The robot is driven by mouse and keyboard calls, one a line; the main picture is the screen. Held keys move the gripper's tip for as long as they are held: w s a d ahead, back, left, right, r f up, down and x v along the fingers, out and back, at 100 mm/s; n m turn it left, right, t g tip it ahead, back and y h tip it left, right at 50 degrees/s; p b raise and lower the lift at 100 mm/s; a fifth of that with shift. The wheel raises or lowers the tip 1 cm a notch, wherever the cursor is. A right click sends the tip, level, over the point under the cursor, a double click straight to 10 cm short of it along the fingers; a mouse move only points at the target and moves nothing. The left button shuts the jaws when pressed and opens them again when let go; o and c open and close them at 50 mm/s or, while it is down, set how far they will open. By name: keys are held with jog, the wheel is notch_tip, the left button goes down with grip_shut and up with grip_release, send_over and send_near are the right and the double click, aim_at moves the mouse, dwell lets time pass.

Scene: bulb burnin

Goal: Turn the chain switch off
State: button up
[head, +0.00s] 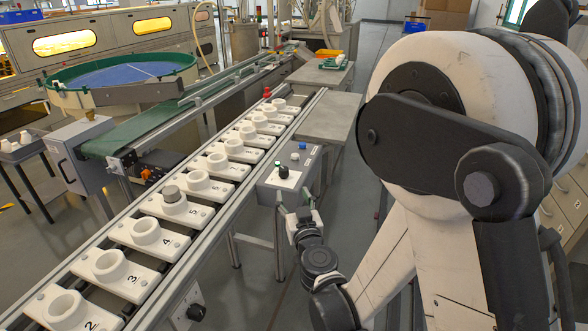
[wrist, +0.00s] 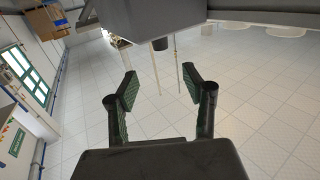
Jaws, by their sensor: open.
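A grey control box (head: 288,178) stands beside the conveyor in the head view. A small black knob (head: 283,171) sits on a white plate on its top, with a green cap just above it; no label is readable, so I cannot tell whether this is the chain switch. My gripper (head: 303,212) is low, just in front of the box's near side and apart from the knob. In the wrist view my gripper (wrist: 160,78) has its fingers spread with nothing between them. A grey body (wrist: 150,20) with a dark stub (wrist: 160,44) shows beyond the fingertips.
The chain conveyor (head: 180,226) with numbered white sockets runs along the left of the box. Another black knob (head: 196,313) is low on its near side. A blue button (head: 302,146) is at the box's far end. A grey table (head: 325,115) stands behind.

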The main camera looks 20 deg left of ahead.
aim_at(285, 172)
jog(key=x, duration=1.3)
jog(key=shift+a+b, duration=0.1)
jog(key=shift+b, duration=0.25)
jog(key=shift+c, duration=0.5)
grip_shut()
